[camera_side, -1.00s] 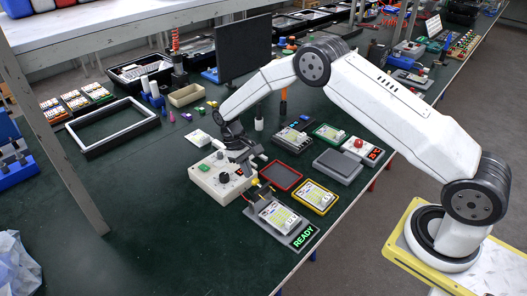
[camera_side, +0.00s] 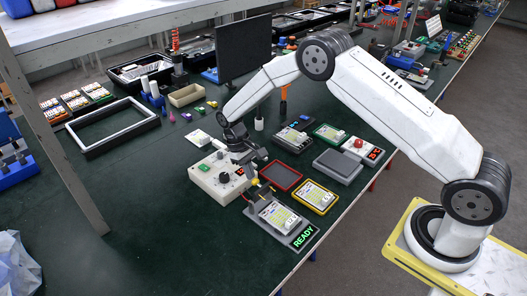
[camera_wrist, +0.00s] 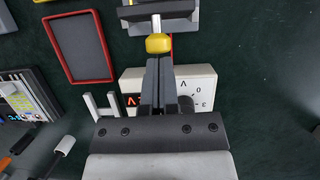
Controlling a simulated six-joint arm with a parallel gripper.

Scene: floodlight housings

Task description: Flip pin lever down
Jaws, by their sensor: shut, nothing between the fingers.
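The pin lever shows in the wrist view as a yellow knob (camera_wrist: 158,43) on a pale stem, joined to a grey fixture (camera_wrist: 185,16) at the top of the picture. My gripper (camera_wrist: 158,62) is shut and empty. Its fingertips are right at the yellow knob and overlap its near edge; I cannot tell whether they touch. In the side view, my gripper (camera_side: 250,168) is low over the right side of the cream control box (camera_side: 211,184), close to the fixture on the READY plate (camera_side: 303,238). The lever is small and partly hidden there.
The control box, with dial and red display, lies beneath my fingers in the wrist view (camera_wrist: 204,78). A red-rimmed tray (camera_side: 283,177) and a yellow-framed board (camera_side: 316,197) are to the right. The green bench is clear at the front left.

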